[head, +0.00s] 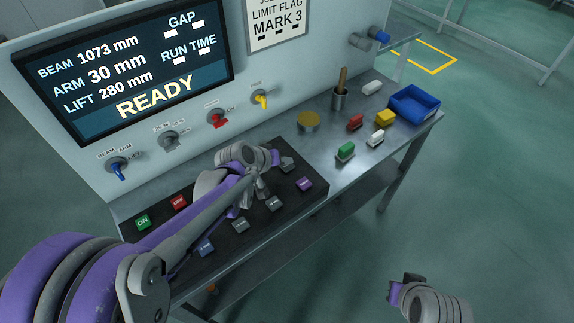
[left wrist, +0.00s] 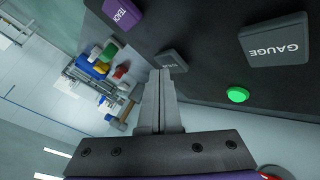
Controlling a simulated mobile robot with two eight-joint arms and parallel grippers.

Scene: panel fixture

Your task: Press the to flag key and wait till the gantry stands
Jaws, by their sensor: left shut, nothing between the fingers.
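The dark key panel (head: 318,197) lies on the bench. It carries a green ON key (head: 142,222), a red OFF key (head: 178,202), a blue key (head: 206,248), grey keys (head: 240,225) and a purple TEACH key (head: 304,184). I cannot read which one is the to flag key; my arm covers part of the panel. My left gripper (head: 278,162) is shut and empty over the panel's far right part. In the left wrist view its fingertips overlap a grey key (left wrist: 171,60) with an unreadable label; contact is unclear. A GAUGE key (left wrist: 274,40) is at right. My right gripper (head: 396,290) is low at right.
The display (head: 130,65) reads READY, beam 1073 mm, arm 30 mm, lift 280 mm. Knobs line the upright wall below it. Floor is clear at right.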

